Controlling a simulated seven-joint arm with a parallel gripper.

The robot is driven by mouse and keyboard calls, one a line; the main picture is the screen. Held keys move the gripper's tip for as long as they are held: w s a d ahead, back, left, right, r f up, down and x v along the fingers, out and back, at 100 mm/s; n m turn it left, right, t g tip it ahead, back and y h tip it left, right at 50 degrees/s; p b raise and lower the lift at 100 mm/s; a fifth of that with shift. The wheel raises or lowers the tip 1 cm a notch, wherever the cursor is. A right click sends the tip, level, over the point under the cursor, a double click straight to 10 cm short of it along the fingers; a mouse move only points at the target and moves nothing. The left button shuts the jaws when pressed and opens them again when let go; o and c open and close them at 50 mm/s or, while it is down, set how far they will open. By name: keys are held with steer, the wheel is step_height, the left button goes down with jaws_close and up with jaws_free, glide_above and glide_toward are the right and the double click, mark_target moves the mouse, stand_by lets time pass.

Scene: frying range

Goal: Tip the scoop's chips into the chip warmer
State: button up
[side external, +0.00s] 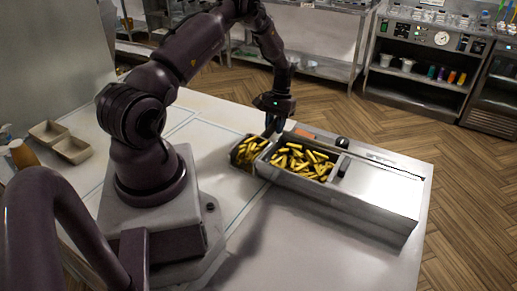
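The chip warmer (372,190) is a long steel box on the counter, with an open well at its left end that holds many yellow chips (300,161). The scoop (236,160) is a dark container full of chips, close against the warmer's left end; I cannot tell whether it touches the warmer or the counter. My gripper (271,129) points down over the far left corner of the warmer, just right of the scoop's far edge. Its fingertips are small and dark, and the scoop's handle is not clearly visible, so its hold is unclear.
Two brown trays (70,150) lie on the counter (290,245) at the left. An orange piece (305,133) and black knobs (342,143) are at the warmer's far side. The near counter is clear. Steel shelving (425,85) stands behind, across the wooden floor.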

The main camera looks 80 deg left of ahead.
jaws_close()
steer(key=shift+r, duration=0.1)
steer(key=shift+r, duration=2.4)
